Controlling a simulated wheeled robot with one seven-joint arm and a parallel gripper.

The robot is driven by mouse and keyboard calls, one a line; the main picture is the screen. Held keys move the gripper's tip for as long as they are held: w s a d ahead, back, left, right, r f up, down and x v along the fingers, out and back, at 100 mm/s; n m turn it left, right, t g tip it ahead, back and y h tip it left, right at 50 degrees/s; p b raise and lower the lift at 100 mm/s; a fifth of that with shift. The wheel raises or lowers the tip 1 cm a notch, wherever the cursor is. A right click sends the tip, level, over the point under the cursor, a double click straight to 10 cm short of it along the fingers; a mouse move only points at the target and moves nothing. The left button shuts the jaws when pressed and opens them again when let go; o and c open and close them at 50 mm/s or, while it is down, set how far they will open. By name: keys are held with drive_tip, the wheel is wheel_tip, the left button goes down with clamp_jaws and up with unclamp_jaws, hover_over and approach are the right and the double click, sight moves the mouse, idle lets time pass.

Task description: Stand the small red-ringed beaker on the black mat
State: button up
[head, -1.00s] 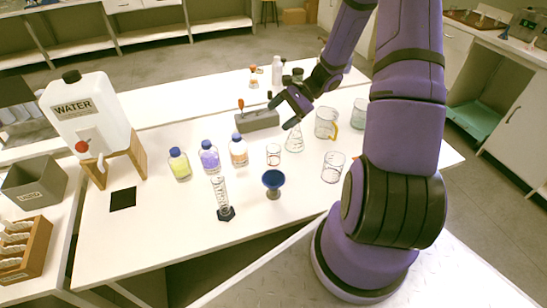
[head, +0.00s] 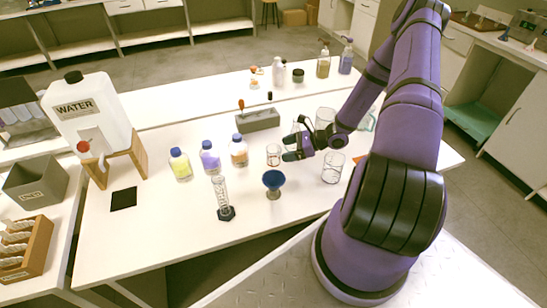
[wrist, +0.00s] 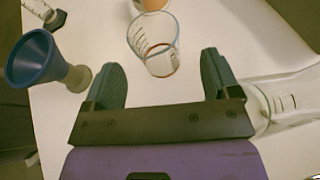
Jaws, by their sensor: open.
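The small red-ringed beaker (head: 273,155) is clear glass and stands upright on the white table, between the orange bottle and my gripper. In the wrist view the beaker (wrist: 154,46) is just ahead of the fingertips, roughly between them, with a reddish ring at its base. My gripper (head: 291,148) is open and empty, its fingers (wrist: 160,65) apart on either side of the beaker's line. The black mat (head: 123,199) lies bare at the table's left, in front of the water tank's stand.
A blue funnel on a stand (head: 273,184) and a graduated cylinder (head: 222,199) stand in front of the beaker. Bottles with blue caps (head: 209,157) stand to its left. A larger beaker (head: 333,168) is at right. A conical flask (wrist: 285,95) is close beside my right finger.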

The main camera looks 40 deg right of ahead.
sight(274, 156)
drive_tip(key=x, duration=0.5)
drive_tip(key=shift+a, duration=0.45)
drive_tip(key=shift+c, duration=0.2)
drive_tip(key=shift+r, duration=0.1)
drive_tip(key=c, duration=1)
drive_tip(key=shift+r, duration=0.1)
